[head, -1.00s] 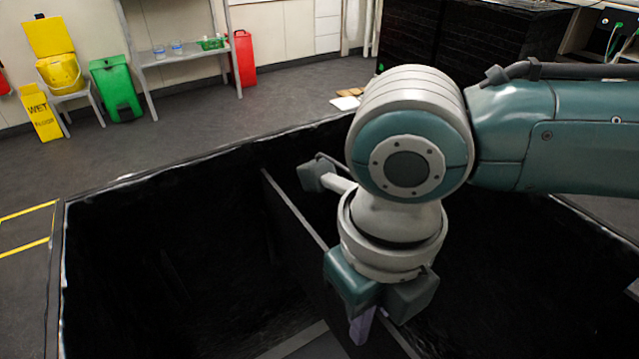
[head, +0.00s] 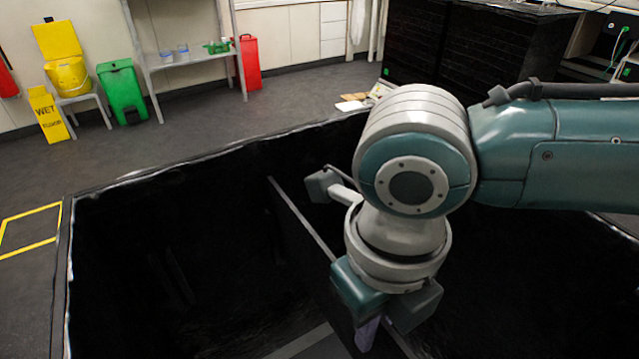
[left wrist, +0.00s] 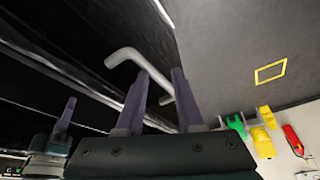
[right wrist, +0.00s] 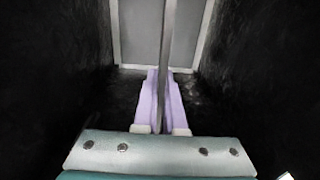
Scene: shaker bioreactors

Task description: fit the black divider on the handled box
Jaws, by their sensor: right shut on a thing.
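The black divider (head: 318,262) is a thin dark panel standing on edge inside the large black handled box (head: 170,175), seen by its pale rim. My right gripper (head: 366,335) is shut on the divider's upper edge. In the right wrist view the divider (right wrist: 166,45) runs edge-on between the purple fingers (right wrist: 160,90). Whether its lower edge sits in a slot is hidden. In the left wrist view my left gripper (left wrist: 161,72) is open and empty, with a grey bent handle (left wrist: 128,57) beyond its fingers. The left gripper is outside the head view.
My right arm covers much of the box's right side. Beyond the box, the grey floor (head: 230,125) is open. A yellow bin (head: 65,75), a green bin (head: 121,90), a red bin (head: 247,62) and a shelf (head: 180,60) stand along the back wall.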

